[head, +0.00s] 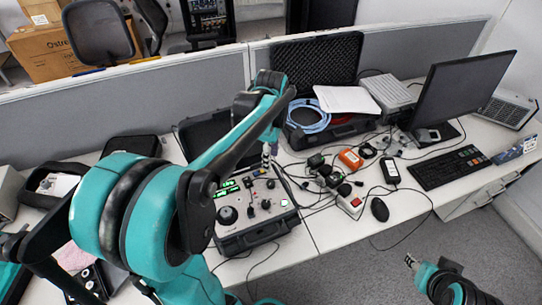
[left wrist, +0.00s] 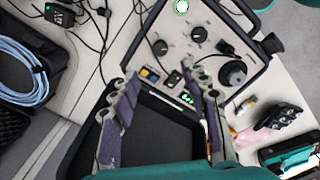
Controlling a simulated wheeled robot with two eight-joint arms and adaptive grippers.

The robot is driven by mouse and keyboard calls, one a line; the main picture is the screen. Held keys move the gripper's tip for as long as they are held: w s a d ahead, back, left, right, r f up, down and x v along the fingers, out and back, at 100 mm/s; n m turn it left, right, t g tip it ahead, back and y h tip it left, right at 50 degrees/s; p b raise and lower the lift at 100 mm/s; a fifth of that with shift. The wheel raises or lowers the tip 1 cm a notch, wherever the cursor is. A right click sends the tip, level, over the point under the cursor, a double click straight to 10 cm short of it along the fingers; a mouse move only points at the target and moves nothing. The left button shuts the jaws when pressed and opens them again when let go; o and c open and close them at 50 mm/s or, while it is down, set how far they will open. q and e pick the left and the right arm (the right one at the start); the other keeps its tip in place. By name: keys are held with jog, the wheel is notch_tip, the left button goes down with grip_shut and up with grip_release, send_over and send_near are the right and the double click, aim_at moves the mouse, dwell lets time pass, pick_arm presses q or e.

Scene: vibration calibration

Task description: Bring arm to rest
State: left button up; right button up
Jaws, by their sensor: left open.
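My left arm reaches in from the left over the desk. Its gripper (head: 268,152) points down above the back part of a grey control panel set in a black case (head: 250,237). In the left wrist view the two fingers of my left gripper (left wrist: 160,78) are apart with nothing between them. The panel (left wrist: 205,48) with its knobs and green displays lies beyond the fingertips, and the open case lid is below them. My right gripper (head: 411,261) is low at the right, over the floor; its jaws are too small to read.
A monitor (head: 463,87), a black keyboard (head: 450,167) and a mouse (head: 380,209) stand at the right. An open case with a blue cable coil (head: 309,116) is behind. Cables and small boxes, including an orange one (head: 350,159), clutter the middle. A grey partition (head: 130,105) bounds the desk.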

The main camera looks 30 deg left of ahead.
dwell(0.3)
pick_arm(q)
jog(key=s+d+f+m+t+b, duration=0.1)
jog(key=s+d+m+t, duration=0.6)
jog(key=m, duration=1.3)
jog(key=s+d, duration=0.3)
jog(key=s, duration=0.1)
jog(key=shift+d+f, duration=0.15)
jog(key=shift+d, duration=0.2)
jog(key=shift+a, duration=0.1)
